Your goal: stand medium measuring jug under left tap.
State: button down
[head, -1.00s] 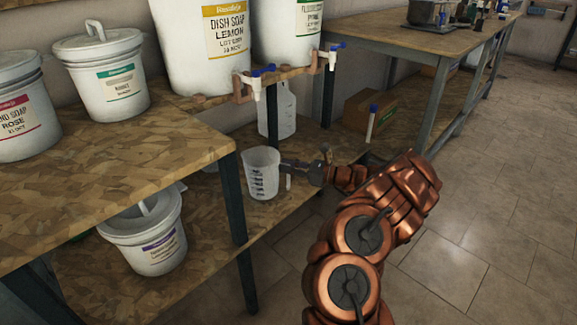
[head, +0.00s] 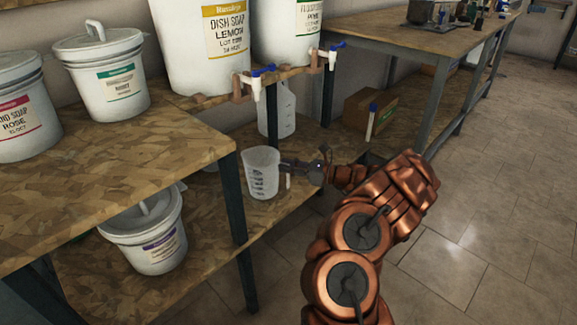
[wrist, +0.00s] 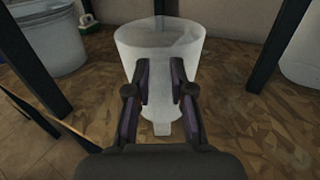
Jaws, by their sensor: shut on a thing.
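The measuring jug (head: 262,173) is translucent white with dark graduation marks. It is upright at the lower shelf, below and close to the left tap (head: 259,82), which has a blue handle and a white spout under the lemon dish soap drum (head: 205,45). I cannot tell whether its base touches the shelf. My gripper (head: 287,167) reaches it from the right and is shut on its handle side. In the wrist view the jug (wrist: 160,45) stands beyond the two fingers (wrist: 161,88), which flank its handle.
The lower shelf (head: 215,225) also bears a lidded white bucket (head: 150,240) and a translucent jerrycan (head: 284,112). A second tap (head: 332,57) is to the right. A dark table leg (head: 238,220) stands left of the jug. A cardboard box (head: 370,110) sits behind my arm.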

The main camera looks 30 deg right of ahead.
jog(key=shift+f, duration=0.45)
dwell(0.4)
dwell(0.6)
jog(key=c, duration=1.2)
grip_release()
jog(key=shift+c, duration=0.2)
jog(key=shift+o, duration=0.2)
jog(key=o, duration=0.5)
jog(key=v, duration=1.2)
